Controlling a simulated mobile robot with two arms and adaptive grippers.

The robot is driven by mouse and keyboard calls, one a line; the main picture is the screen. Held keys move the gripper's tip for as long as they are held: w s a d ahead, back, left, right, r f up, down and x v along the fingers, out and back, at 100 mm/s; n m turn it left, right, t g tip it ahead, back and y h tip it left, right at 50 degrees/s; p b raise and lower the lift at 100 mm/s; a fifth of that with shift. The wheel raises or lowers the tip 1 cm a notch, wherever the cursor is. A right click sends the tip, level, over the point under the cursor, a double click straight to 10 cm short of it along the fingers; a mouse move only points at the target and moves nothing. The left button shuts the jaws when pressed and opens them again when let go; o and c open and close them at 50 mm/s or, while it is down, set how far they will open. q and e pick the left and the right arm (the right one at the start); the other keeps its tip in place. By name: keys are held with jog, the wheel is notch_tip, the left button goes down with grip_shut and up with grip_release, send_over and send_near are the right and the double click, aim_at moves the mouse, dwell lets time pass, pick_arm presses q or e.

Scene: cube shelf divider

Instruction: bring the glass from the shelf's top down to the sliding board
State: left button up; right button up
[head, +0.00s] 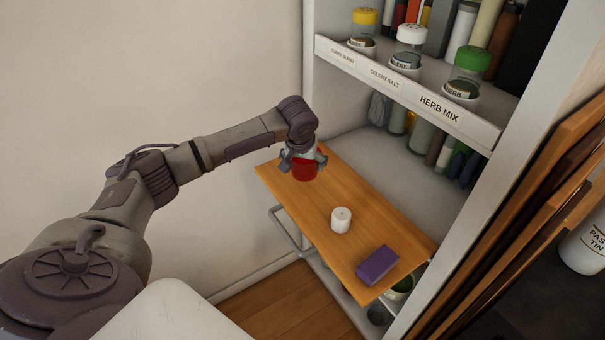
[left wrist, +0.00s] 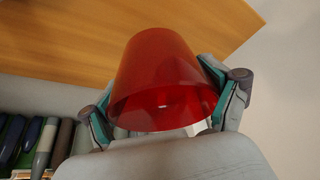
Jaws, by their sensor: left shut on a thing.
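The red glass (head: 305,172) is in the grip of my left gripper (head: 303,162), over the far left part of the sliding board (head: 350,184). In the left wrist view the see-through red glass (left wrist: 160,75) sits between the two fingers, with the wooden board (left wrist: 75,40) behind it. My left gripper is shut on the glass, one finger on each side. I cannot tell whether the glass touches the board or hangs just above it. My right gripper is in neither view.
A white cylinder (head: 341,219) and a purple block (head: 377,265) stand on the board's nearer part. The labelled shelf (head: 400,88) above holds jars with yellow, white and green (head: 471,60) lids. Wooden panels (head: 530,210) flank the right. Board between glass and cylinder is bare.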

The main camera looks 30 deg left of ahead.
pick_arm(q)
jog(key=shift+a+f, duration=0.15)
jog(key=shift+a, duration=0.2)
jog(key=shift+s+f, duration=0.1)
jog(key=shift+f, duration=2)
jog(key=o, duration=1.1)
jog(key=shift+f, duration=0.15)
jog(key=v, duration=1.2)
jog(key=shift+r, duration=0.2)
